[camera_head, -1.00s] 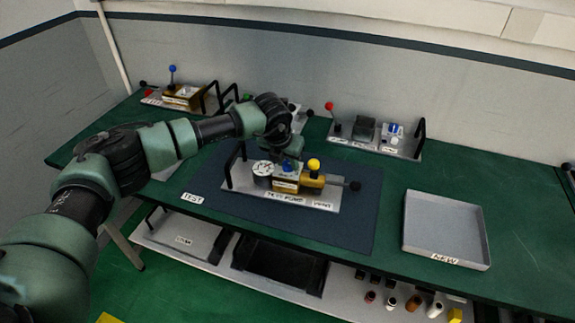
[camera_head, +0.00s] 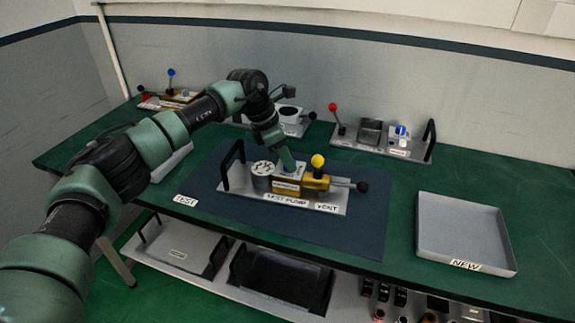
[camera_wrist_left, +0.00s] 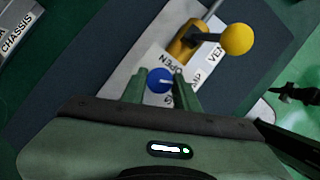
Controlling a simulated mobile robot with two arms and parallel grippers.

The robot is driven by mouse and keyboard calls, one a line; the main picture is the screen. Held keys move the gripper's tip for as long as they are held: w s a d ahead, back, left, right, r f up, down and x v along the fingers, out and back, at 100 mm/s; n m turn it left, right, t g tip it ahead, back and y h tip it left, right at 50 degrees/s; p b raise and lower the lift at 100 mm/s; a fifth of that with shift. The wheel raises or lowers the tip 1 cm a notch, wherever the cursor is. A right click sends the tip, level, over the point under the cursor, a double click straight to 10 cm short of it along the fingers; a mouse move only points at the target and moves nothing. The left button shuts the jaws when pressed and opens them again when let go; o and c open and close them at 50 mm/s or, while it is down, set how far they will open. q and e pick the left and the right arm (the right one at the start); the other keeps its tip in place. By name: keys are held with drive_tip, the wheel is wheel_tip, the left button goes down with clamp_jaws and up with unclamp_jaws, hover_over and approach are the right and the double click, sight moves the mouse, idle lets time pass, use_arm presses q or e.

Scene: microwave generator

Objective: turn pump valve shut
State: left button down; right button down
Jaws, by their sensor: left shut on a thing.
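The test pump (camera_head: 242,193) stands on the dark blue mat in the head view, with a round white-faced gauge (camera_head: 262,168), a brass body (camera_head: 287,187) and a yellow ball knob (camera_head: 318,160). My left gripper (camera_head: 289,172) reaches down onto the pump between the gauge and the yellow knob. In the left wrist view, its fingers (camera_wrist_left: 159,84) are shut on a blue knob (camera_wrist_left: 160,77), one finger on either side. The yellow knob (camera_wrist_left: 238,39) stands clear of them. The blue knob is hidden in the head view. My right gripper is not in view.
A black-knobbed lever (camera_head: 362,187) sticks out at the pump's right, and a black handle (camera_head: 226,168) rises at its left. An empty grey tray (camera_head: 466,262) marked NEW lies at right. Another unit (camera_head: 412,152) with a red-knobbed lever stands behind.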

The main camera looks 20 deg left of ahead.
use_arm(q)
drive_tip(key=m+g+b, duration=0.1)
drive_tip(key=m, duration=0.2)
drive_tip(key=shift+w, duration=0.15)
drive_tip(key=shift+m+g, duration=0.6)
drive_tip(key=shift+m, duration=0.7)
drive_tip(key=shift+h, duration=0.3)
drive_tip(key=c, duration=1.1)
unclamp_jaws()
drive_tip(key=shift+o, duration=0.2)
drive_tip(key=shift+r, duration=0.1)
